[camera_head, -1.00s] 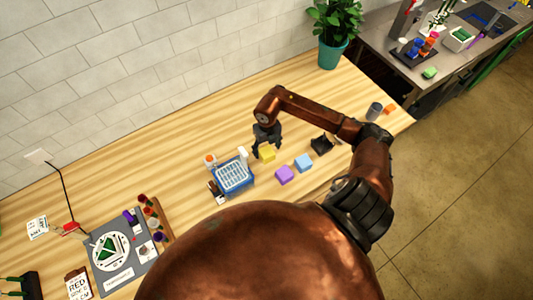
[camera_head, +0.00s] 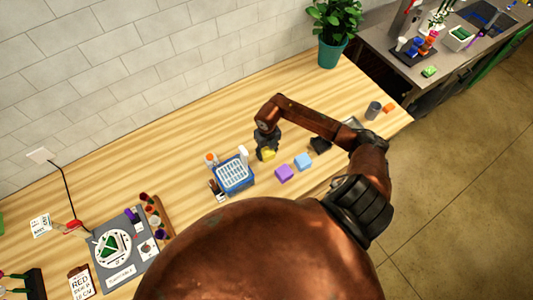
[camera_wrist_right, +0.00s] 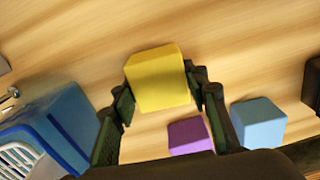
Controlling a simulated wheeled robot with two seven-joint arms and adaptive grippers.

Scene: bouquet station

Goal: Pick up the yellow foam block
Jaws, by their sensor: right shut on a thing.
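The yellow foam block (camera_head: 268,155) is at the middle of the wooden table in the head view, partly covered by my right gripper (camera_head: 267,150). In the right wrist view the yellow block (camera_wrist_right: 158,77) sits between the two dark fingers of the right gripper (camera_wrist_right: 165,92), which is shut on it. I cannot tell whether the block touches the table or is just above it. My left gripper is not in view.
A blue basket (camera_head: 235,176) stands left of the yellow block. A purple block (camera_head: 284,173) and a light blue block (camera_head: 303,162) lie to its right, with a black object (camera_head: 320,145) beyond. Bare wood lies behind, towards the wall.

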